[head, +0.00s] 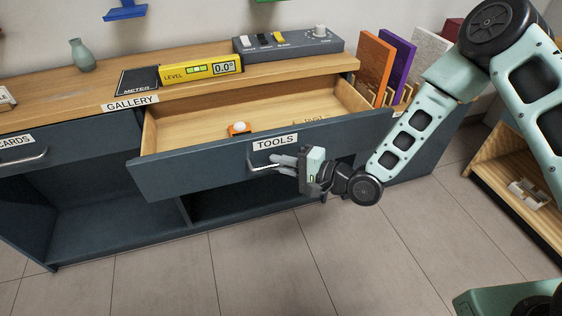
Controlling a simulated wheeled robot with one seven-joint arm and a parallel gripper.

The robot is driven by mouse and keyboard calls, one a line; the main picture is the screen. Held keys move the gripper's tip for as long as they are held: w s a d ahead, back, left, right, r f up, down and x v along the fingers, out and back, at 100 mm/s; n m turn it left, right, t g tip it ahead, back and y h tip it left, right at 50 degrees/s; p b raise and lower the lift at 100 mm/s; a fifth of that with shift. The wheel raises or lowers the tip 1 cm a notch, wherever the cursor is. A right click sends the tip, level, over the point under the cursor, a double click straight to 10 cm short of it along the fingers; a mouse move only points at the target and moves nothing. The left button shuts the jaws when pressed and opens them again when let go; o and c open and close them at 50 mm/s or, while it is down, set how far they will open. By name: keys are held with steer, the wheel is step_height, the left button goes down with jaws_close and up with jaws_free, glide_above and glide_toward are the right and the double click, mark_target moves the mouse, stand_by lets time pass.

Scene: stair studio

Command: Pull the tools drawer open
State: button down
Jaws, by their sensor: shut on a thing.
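The tools drawer (190,170) has a dark blue front with a white TOOLS label and stands well out of the cabinet, its wooden inside showing. Its metal bar handle (262,167) is below the label. My gripper (281,164) is at the right part of the handle, shut on it; the fingers hide part of the bar. Inside the drawer, near the front, lies a small orange thing with a white ball (239,128).
The cards drawer (60,148) at left appears shut. On the wooden top stand a yellow level (200,70), a grey switch box (290,42) and a green vase (82,56). Coloured panels (374,62) stand at right. The tiled floor (250,265) in front is clear.

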steer(key=c, duration=1.5)
jaws_free()
steer(key=v, duration=1.7)
steer(key=shift+d+p, duration=0.15)
steer(key=shift+p, duration=0.2)
steer(key=shift+s, duration=0.15)
